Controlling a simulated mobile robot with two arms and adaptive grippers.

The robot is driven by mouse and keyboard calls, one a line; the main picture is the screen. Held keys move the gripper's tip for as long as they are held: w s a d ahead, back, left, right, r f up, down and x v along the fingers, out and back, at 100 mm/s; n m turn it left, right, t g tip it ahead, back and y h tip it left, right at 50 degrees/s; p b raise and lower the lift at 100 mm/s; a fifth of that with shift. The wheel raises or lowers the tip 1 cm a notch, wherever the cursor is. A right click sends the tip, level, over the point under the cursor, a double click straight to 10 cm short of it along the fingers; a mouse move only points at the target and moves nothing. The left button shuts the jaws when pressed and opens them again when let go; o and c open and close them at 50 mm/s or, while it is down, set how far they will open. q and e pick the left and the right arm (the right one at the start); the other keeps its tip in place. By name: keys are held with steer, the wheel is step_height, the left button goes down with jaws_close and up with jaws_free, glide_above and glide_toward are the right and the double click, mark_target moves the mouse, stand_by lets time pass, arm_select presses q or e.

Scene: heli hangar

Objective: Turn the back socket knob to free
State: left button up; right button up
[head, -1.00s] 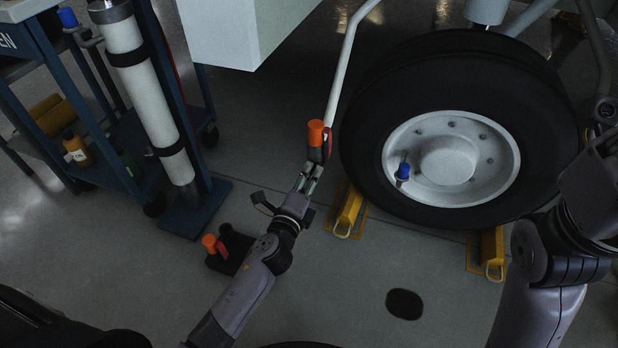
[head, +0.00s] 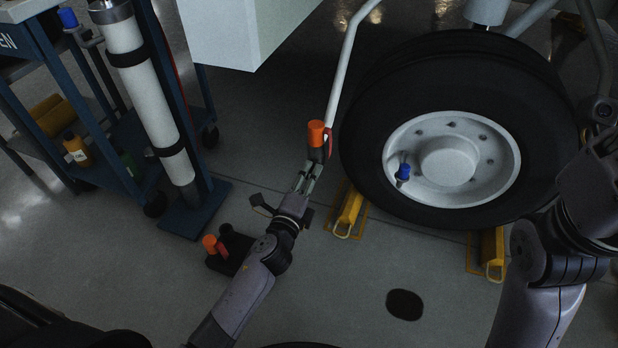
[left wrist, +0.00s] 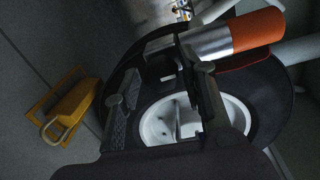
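An orange-capped knob (head: 316,133) with a dark and red part below it stands at the lower end of a white strut, left of the big wheel. I cannot tell for certain whether it is the back socket knob. My left gripper (head: 307,178) is just below it. In the left wrist view the fingers (left wrist: 163,95) are apart, with the wheel showing through the gap. The knob's orange end and metal sleeve (left wrist: 215,38) lie across the fingertips there; I cannot tell whether they touch. A second orange knob (head: 210,243) is on a black base on the floor.
A blue cart (head: 110,165) with a white cylinder is at the left. My right arm (head: 545,260) occupies the right edge.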

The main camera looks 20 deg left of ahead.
arm_select(q)
steer(key=shift+o, duration=0.9)
steer(key=s, duration=1.2)
steer(key=shift+a+r, duration=0.2)
steer(key=shift+r, duration=0.2)
